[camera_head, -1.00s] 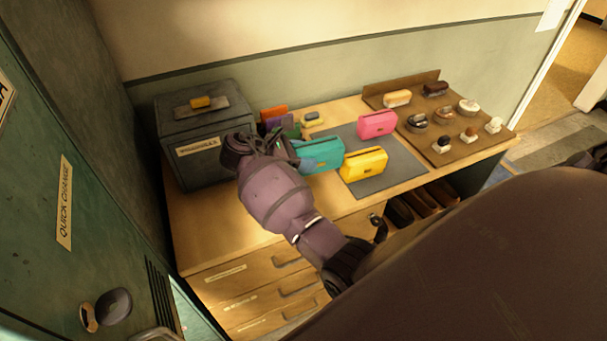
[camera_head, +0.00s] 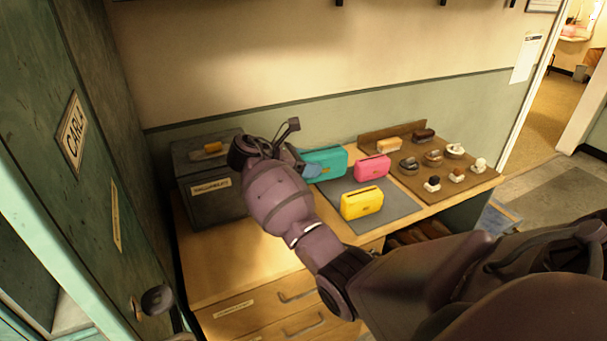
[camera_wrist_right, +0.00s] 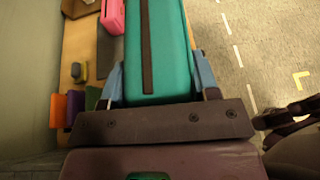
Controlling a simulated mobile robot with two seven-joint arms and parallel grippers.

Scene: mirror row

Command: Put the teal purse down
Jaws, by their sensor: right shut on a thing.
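My right gripper (camera_head: 306,170) is shut on the teal purse (camera_head: 326,161). Its blue fingers clasp the purse's sides in the right wrist view (camera_wrist_right: 160,88), where the teal purse (camera_wrist_right: 172,55) runs away from the palm with a dark strip along its top. In the head view the purse is behind and left of the yellow purse (camera_head: 361,204) and left of the pink purse (camera_head: 372,168). It appears to be raised above the grey mat (camera_head: 394,203); the exact gap cannot be told. My left gripper is not in view.
A dark valuables box (camera_head: 213,207) stands at the desk's left. A brown board (camera_head: 412,180) with several brushes lies at the right. Colored upright items (camera_wrist_right: 72,107) stand on the desk in the right wrist view. The desk front (camera_head: 230,265) is bare.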

